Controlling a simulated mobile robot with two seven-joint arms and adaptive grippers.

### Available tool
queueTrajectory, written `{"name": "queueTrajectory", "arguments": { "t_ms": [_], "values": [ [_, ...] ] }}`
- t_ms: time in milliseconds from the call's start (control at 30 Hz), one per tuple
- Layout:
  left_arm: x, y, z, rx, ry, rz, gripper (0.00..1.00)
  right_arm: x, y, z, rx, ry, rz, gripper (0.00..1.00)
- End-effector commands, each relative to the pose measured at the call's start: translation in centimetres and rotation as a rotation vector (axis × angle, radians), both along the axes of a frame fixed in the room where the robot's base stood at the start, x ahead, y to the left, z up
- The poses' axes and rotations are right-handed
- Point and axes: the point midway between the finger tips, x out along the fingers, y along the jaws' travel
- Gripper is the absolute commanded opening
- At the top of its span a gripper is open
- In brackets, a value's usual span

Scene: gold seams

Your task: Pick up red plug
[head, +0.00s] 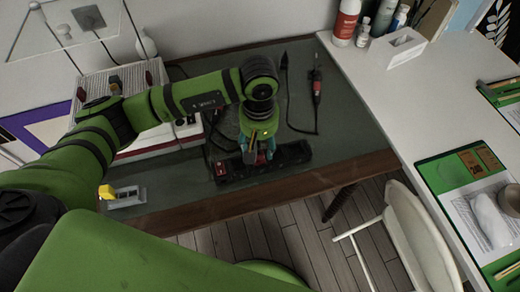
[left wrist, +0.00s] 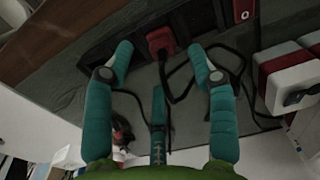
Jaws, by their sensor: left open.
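The red plug (left wrist: 160,40) shows in the left wrist view, near the dark power strip (left wrist: 190,20), with a black cable running down from it. I cannot tell whether it is seated in a socket. My left gripper (head: 259,156) points down over the strip. My right gripper is in neither view.
The strip's red switch (head: 221,168) is at its left end. A soldering iron (head: 316,88) and its cable lie behind right on the green bench mat (head: 350,120). A yellow-and-grey item (head: 123,195) stands front left. A white chair (head: 412,235) is at right.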

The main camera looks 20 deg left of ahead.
Motion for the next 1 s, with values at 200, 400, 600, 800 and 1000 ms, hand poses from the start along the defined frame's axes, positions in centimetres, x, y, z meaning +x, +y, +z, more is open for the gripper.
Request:
{"name": "queueTrajectory", "arguments": {
  "t_ms": [200, 400, 600, 800, 1000],
  "values": [
    [0.5, 0.5, -2.8, 0.0, 0.005, 0.003, 0.57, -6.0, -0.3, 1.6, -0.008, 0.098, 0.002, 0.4],
    [0.6, 0.5, -4.8, -0.002, 0.0, 0.001, 0.57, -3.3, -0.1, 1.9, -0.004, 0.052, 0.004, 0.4],
    [0.6, 0.5, -4.9, -0.002, -0.002, 0.001, 0.57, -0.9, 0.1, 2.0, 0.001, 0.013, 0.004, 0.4],
    [0.7, 0.4, -4.9, -0.003, -0.002, 0.001, 0.0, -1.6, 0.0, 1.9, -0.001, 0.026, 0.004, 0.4],
    [0.7, 0.4, -4.8, -0.004, -0.003, 0.001, 0.0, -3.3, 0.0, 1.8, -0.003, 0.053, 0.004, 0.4]
  ]
}}
